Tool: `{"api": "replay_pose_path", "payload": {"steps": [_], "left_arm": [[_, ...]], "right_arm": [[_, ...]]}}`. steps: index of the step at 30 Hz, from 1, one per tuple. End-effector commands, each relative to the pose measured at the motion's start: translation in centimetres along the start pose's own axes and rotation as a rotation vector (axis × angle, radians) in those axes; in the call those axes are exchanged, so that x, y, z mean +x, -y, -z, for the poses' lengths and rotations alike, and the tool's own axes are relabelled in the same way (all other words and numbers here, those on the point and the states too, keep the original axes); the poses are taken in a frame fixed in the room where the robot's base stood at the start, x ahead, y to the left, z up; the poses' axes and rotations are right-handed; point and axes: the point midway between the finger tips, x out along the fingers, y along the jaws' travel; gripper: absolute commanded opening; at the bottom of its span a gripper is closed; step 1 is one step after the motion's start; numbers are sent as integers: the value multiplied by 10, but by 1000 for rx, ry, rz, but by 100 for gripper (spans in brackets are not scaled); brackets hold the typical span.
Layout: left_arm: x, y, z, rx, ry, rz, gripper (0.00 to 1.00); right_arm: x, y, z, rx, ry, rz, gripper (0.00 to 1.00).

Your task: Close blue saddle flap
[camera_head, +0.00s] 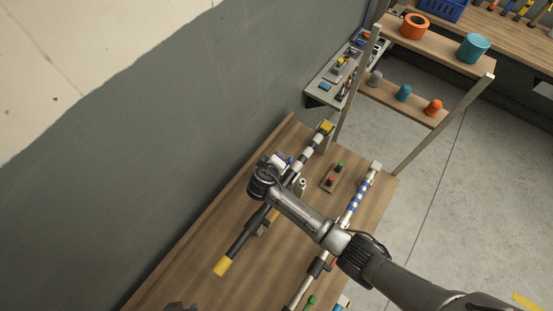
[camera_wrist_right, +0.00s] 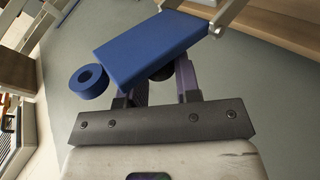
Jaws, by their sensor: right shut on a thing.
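The blue saddle flap (camera_wrist_right: 148,48) is a flat blue plate in the right wrist view, tilted across the tips of my right gripper (camera_wrist_right: 160,78). My right gripper is shut on it; the plate hides the fingertips and the exact grip. In the head view my right arm reaches from the lower right to the wooden bench. Its wrist largely hides the gripper, and a small blue part (camera_head: 288,159) shows beside it. A dark shape (camera_head: 181,306) at the bottom edge may be my left gripper; its jaws cannot be made out.
A dark bar with white bands and a yellow end (camera_head: 222,266) lies along the bench (camera_head: 190,262). A blue-banded bar (camera_head: 357,196) and a small block with red and green buttons (camera_head: 333,177) lie to the right. A blue ring (camera_wrist_right: 89,81) is beside the flap.

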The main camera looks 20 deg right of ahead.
Motion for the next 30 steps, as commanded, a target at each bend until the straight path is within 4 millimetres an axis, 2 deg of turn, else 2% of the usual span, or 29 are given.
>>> {"api": "replay_pose_path", "payload": {"steps": [5,6,13,23,26,30], "left_arm": [[0,-1,0,-4,0,-3,43],[0,-2,0,-6,-1,-5,43],[0,-4,1,-13,-2,-10,43],[0,-3,0,-10,-1,-8,43],[2,-2,0,-7,-1,-6,43],[4,-1,-1,-2,0,-2,43]], "right_arm": [[0,0,0,0,0,0,0],[0,0,0,0,0,0,35],[0,0,0,-1,0,0,57],[-4,1,0,0,0,1,57],[-15,1,0,0,-2,2,57],[-39,2,0,1,-2,4,57]]}}
